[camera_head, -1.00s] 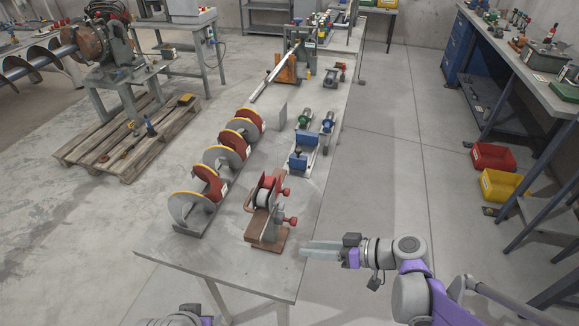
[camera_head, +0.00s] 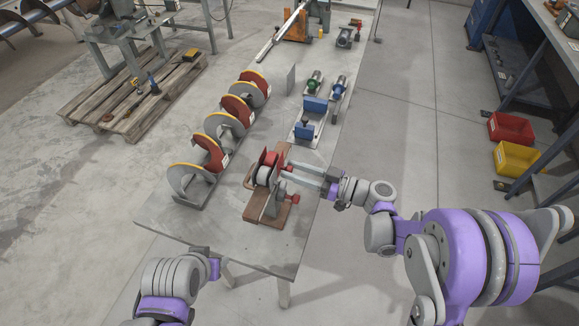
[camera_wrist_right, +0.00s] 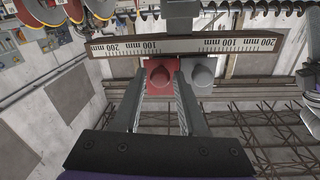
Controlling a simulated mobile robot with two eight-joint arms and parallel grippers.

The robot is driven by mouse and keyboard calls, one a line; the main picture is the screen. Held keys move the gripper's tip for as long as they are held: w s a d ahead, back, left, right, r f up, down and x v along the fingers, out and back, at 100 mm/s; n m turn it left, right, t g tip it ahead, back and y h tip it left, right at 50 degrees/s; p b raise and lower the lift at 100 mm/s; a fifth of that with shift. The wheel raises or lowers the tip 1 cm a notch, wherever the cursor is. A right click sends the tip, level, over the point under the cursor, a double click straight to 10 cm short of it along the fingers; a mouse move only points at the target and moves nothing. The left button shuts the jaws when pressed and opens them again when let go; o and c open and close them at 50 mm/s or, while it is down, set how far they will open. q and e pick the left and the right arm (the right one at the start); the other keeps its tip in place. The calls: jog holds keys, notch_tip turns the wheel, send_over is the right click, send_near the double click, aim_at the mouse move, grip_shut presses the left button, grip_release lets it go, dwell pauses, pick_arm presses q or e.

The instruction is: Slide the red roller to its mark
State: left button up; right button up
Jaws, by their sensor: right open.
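A wooden-based fixture (camera_head: 254,213) stands near the front end of the grey table. It carries a red roller-like part (camera_head: 271,159), a pale one (camera_head: 264,175) beside it, and red knobs (camera_head: 293,198) on its right side. My right gripper (camera_head: 290,168) is open at the fixture's right side, fingers pointing left. In the right wrist view, a red block with a round knob (camera_wrist_right: 160,76) shows between the open fingertips; contact cannot be told. A grey knob (camera_wrist_right: 203,76) is just right of them, below a millimetre scale (camera_wrist_right: 185,45). My left gripper (camera_head: 204,252) is by the table's front edge; its fingers are unclear.
Red and grey auger discs (camera_head: 228,123) line the table's left side. A stand with green and blue parts (camera_head: 310,118) is farther back, behind my right gripper. A wooden pallet (camera_head: 100,104) lies on the floor left; red (camera_head: 511,127) and yellow (camera_head: 516,157) bins are right.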

jog(key=shift+x, duration=0.8)
grip_shut()
dwell(0.9)
